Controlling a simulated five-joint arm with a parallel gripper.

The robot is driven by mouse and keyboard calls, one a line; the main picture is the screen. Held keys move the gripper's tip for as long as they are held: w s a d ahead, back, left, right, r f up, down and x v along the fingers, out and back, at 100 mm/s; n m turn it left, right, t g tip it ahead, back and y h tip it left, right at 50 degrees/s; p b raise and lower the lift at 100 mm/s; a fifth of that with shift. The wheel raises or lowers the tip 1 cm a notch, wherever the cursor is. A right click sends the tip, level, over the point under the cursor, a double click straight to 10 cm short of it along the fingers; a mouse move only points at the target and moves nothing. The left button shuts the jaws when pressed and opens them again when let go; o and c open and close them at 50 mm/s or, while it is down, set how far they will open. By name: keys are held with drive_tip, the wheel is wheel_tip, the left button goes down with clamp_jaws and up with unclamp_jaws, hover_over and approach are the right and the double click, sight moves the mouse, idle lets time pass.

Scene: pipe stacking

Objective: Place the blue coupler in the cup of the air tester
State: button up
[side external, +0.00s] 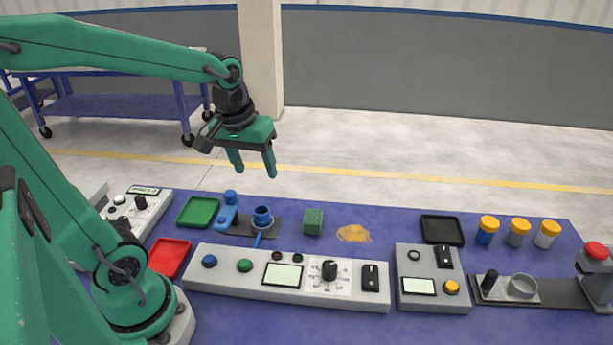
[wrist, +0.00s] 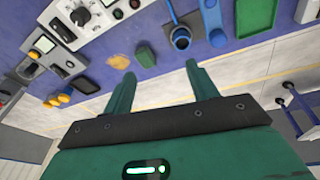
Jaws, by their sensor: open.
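A blue hollow round piece (side external: 262,216) stands on a dark plate (side external: 237,230) near the table's middle left. A thin blue handle runs from it toward the front, and it also shows in the wrist view (wrist: 181,39). I cannot tell whether it is all one coupler or a coupler in a holder. A blue upright fixture (side external: 228,212) stands left of it. A grey cup (side external: 523,287) sits at the far right, beside a red-topped post (side external: 597,258); which station is the air tester is not clear. My gripper (side external: 254,170) is open and empty above the blue piece.
A green block (side external: 313,221) and a yellow spill (side external: 353,233) lie right of the blue piece. Green (side external: 198,212), red (side external: 169,258) and black (side external: 442,230) trays lie around. A long control panel (side external: 287,277) spans the front. Three capped jars (side external: 518,232) stand back right.

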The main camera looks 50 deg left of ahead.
drive_tip(key=s+d+r+m+t, duration=0.3)
drive_tip(key=s+d+m, duration=0.2)
drive_tip(key=s+m, duration=0.1)
drive_tip(key=shift+s+d, duration=0.2)
drive_tip(key=shift+s, duration=0.1)
drive_tip(key=shift+r, duration=0.1)
drive_tip(key=shift+c, duration=0.9)
drive_tip(key=shift+w+a, duration=0.1)
